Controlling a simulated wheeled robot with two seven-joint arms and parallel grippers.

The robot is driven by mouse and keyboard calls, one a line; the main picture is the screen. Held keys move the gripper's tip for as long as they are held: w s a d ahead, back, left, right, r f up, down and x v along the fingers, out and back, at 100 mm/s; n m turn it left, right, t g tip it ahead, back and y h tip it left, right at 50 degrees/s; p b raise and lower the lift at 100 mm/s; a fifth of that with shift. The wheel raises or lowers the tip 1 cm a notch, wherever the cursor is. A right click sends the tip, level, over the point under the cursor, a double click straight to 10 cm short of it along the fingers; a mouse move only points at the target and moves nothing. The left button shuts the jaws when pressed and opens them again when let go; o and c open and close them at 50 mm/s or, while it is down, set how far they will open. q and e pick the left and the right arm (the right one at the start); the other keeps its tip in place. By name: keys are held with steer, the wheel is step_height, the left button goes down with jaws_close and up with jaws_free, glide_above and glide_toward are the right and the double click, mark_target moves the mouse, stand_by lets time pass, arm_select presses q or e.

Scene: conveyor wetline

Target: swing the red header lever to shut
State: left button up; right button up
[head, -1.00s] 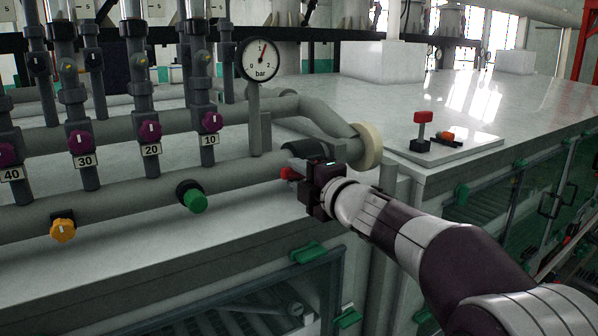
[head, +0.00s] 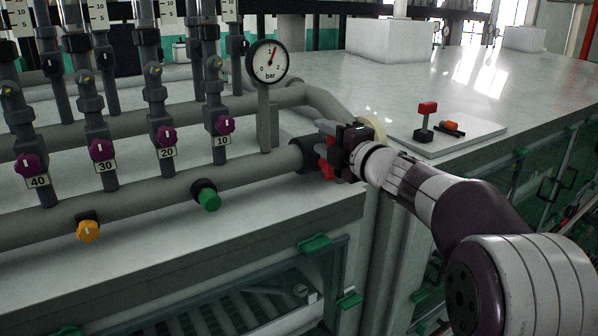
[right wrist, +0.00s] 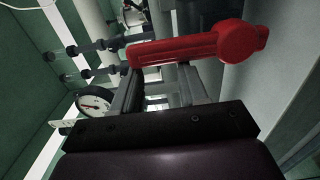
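The red header lever (head: 327,168) is at the right end of the lower grey header pipe, partly hidden by my right gripper. In the right wrist view the lever (right wrist: 190,47) is a long red bar with a rounded hub at its right end, lying crosswise in front of the fingertips. My right gripper (head: 333,150) is close against the lever. In the right wrist view the two fingers (right wrist: 162,80) stand apart, with a gap between them. Whether they touch the bar is hard to tell. My left gripper is not in view.
A bar gauge (head: 270,62) stands left of the gripper. Purple knobs (head: 225,124), a green knob (head: 208,199) and an orange knob (head: 88,231) are on the pipes. A plate (head: 462,137) with a small red-topped lever (head: 425,120) lies right. The white top behind is mostly clear.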

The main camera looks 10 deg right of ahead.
steer(key=shift+d+f, duration=0.2)
steer(key=shift+f, duration=0.15)
